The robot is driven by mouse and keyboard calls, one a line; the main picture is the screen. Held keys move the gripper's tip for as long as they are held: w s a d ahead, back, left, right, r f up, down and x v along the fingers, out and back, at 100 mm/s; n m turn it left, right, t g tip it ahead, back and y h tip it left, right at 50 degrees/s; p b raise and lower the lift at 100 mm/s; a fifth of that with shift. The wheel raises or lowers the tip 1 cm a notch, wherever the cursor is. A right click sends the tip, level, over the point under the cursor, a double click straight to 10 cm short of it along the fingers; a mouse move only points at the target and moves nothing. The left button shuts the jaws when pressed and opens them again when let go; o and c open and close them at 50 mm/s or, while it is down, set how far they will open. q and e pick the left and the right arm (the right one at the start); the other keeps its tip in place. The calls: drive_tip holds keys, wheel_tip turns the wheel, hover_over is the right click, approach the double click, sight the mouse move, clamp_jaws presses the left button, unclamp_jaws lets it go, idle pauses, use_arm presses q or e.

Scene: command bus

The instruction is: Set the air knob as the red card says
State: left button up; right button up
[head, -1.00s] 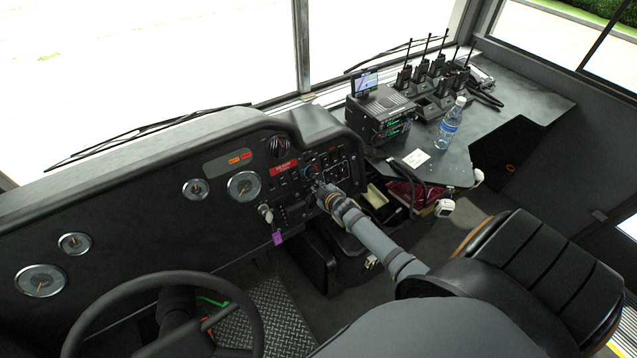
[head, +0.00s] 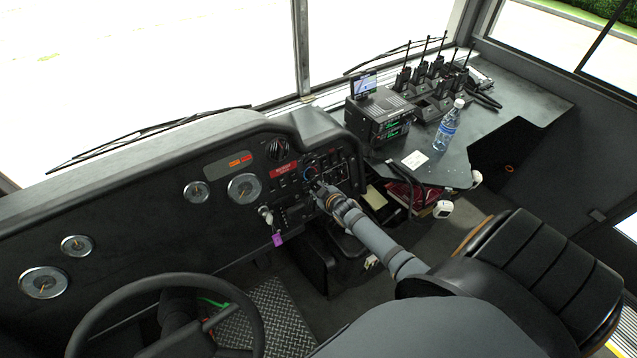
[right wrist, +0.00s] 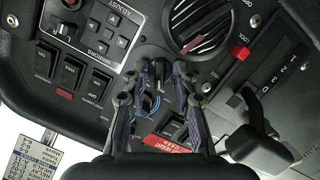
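The red card (head: 283,169) is a small red label on the dashboard; its white lettering is too small to read. In the right wrist view the red card (right wrist: 166,143) is partly hidden by my gripper. The air knob, with its blue arc (head: 309,172), is on the panel right of the card. The blue arc (right wrist: 151,105) also shows between my fingers in the right wrist view; the knob's pointer is not clear. My right gripper (head: 317,187) is at this panel, just below the knob. Its fingertips (right wrist: 160,72) are apart, with no clear grip. My left gripper is not in view.
A round vent (right wrist: 203,30), rocker switches (right wrist: 72,72) and a black lever (right wrist: 262,140) surround the gripper closely. A purple tag (head: 277,239) hangs below the panel. The steering wheel (head: 163,280) is at lower left; a radio (head: 381,115) stands on the right desk.

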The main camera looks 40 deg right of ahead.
drive_tip(key=shift+r, duration=0.1)
drive_tip(key=v, duration=1.2)
drive_tip(key=s+a+r+m+g+y, duration=0.1)
drive_tip(key=s+a+r+m+g, duration=0.15)
drive_tip(key=s+a+g, duration=0.4)
drive_tip(key=s+a+r+m+g, duration=0.1)
drive_tip(key=s+a+r, duration=0.25)
drive_tip(key=s, duration=0.55)
wheel_tip(320, 180, down, 28)
drive_tip(key=s+d+g, duration=0.2)
drive_tip(key=s+d+f, duration=0.1)
drive_tip(key=s+f, duration=1.5)
drive_tip(key=s, duration=0.2)
drive_tip(key=shift+s+d+m+g, duration=0.25)
drive_tip(key=shift+m+g, duration=0.1)
drive_tip(key=shift+m, duration=0.1)
